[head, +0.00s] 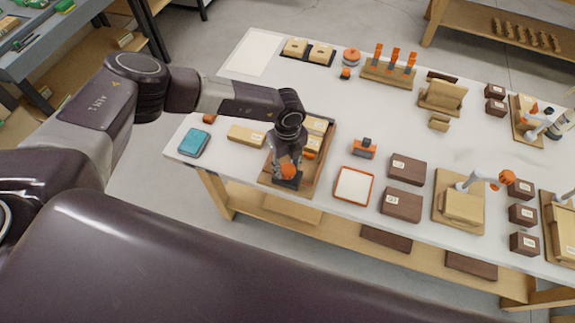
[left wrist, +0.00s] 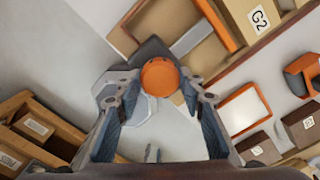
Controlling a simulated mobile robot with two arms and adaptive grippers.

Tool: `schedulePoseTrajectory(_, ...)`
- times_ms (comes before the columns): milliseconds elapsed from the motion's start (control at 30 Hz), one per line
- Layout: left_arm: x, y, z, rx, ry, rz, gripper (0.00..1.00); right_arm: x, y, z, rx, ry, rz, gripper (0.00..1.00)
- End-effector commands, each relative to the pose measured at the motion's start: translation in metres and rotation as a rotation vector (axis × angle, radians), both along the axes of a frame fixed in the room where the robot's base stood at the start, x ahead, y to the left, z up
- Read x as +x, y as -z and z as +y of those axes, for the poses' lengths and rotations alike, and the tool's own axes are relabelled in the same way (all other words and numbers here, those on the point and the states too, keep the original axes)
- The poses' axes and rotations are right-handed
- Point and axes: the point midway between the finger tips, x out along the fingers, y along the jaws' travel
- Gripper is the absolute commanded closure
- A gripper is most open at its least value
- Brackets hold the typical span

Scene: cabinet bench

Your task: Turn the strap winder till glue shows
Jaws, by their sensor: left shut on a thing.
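The strap winder shows as an orange round knob (head: 289,171) on a dark base at the near end of a wooden board (head: 315,172). My left gripper (head: 287,163) reaches down over it, shut on the knob. In the left wrist view the orange knob (left wrist: 160,77) sits between the two fingertips. Wooden blocks (head: 316,126) lie on the board beyond the gripper; the gripper and wrist hide part of them. I cannot make out any glue at the joint. My right gripper is not in view.
A teal pad (head: 194,143) and a labelled wooden block (head: 246,135) lie left of the board. An orange-rimmed white tray (head: 354,185), an orange-and-grey tool (head: 365,148) and dark labelled boxes (head: 402,204) stand to its right.

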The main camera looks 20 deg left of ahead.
Motion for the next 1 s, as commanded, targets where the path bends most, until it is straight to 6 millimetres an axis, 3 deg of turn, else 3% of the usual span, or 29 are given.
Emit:
schedulePoseTrajectory(367, 0.000, 0.001, 0.000, -0.002, 0.125, 0.000, 0.88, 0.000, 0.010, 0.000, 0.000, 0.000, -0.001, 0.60)
schedulePoseTrajectory(1000, 0.001, 0.003, 0.000, -0.002, 0.706, -0.003, 0.88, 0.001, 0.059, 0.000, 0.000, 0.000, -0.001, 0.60)
